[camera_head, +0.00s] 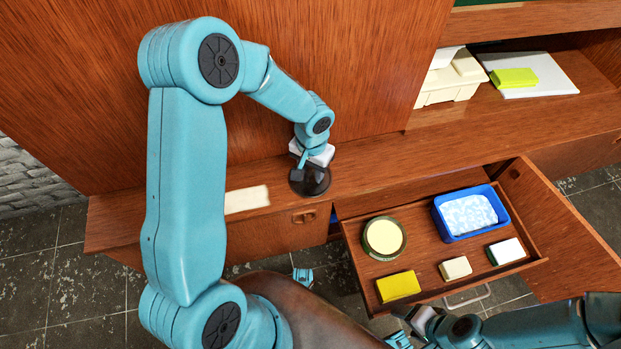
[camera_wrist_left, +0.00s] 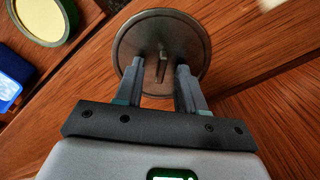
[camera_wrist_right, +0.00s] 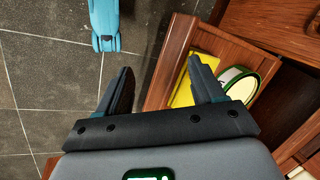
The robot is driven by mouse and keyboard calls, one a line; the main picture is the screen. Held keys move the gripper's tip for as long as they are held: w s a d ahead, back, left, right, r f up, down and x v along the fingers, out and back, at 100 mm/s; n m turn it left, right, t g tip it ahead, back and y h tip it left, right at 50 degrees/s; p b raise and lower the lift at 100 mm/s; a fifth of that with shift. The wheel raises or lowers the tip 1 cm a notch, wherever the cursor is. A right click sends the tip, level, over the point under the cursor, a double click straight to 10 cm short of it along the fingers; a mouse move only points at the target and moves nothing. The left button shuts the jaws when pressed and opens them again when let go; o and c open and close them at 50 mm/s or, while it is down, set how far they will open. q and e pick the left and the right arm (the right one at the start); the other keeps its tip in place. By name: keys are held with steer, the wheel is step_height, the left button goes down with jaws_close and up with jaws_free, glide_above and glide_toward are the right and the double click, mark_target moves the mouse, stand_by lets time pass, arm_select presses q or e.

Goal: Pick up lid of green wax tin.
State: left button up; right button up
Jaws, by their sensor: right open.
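The lid (camera_head: 312,183) is a dark round disc lying on the wooden ledge. In the left wrist view the lid (camera_wrist_left: 190,40) shows a thin upright handle at its middle. My left gripper (camera_head: 303,160) is over the lid, fingers pointing down. Its fingers (camera_wrist_left: 158,72) are apart, one on each side of the handle, with gaps visible. The green tin (camera_head: 384,238) stands uncovered in the open drawer, showing pale wax inside a green rim; it also shows in the right wrist view (camera_wrist_right: 238,82). My right gripper (camera_wrist_right: 160,82) is open and empty near the drawer's front left.
The pulled-out drawer (camera_head: 432,262) also holds a blue tub (camera_head: 452,232), a yellow block (camera_head: 398,286) and two small blocks. A pale flat piece (camera_head: 247,199) lies on the ledge left of the lid. An open cabinet door (camera_head: 565,225) stands at right.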

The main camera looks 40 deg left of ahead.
arm_select(q)
steer(key=shift+r, duration=0.1)
jaws_close()
steer(key=shift+r, duration=0.1)
